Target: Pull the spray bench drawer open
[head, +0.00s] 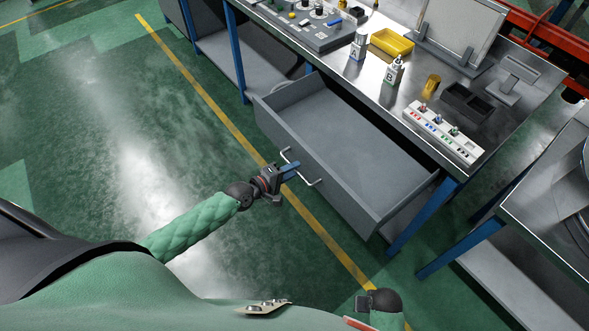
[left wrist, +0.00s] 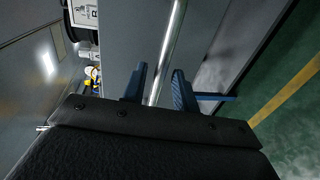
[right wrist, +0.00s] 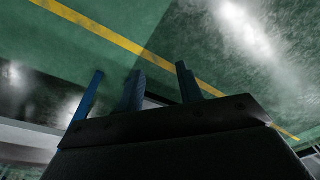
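The grey drawer (head: 345,125) of the spray bench (head: 415,100) stands well open and its inside looks empty. A pale bar handle (head: 313,183) sits on its front panel. My left gripper (head: 289,171) is at the handle. In the left wrist view its blue fingers (left wrist: 160,88) are apart on either side of the handle bar (left wrist: 168,60), with a gap showing on at least one side. My right gripper (head: 362,301) is low, near the bottom edge of the head view. In the right wrist view its fingers (right wrist: 161,88) are apart with nothing between them.
The bench top holds bottles (head: 394,70), a yellow tray (head: 391,43), a yellow cup (head: 431,86) and a white rack (head: 443,133). Another metal table (head: 530,215) stands at the right. Green floor with a yellow line (head: 215,107) lies free before the drawer.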

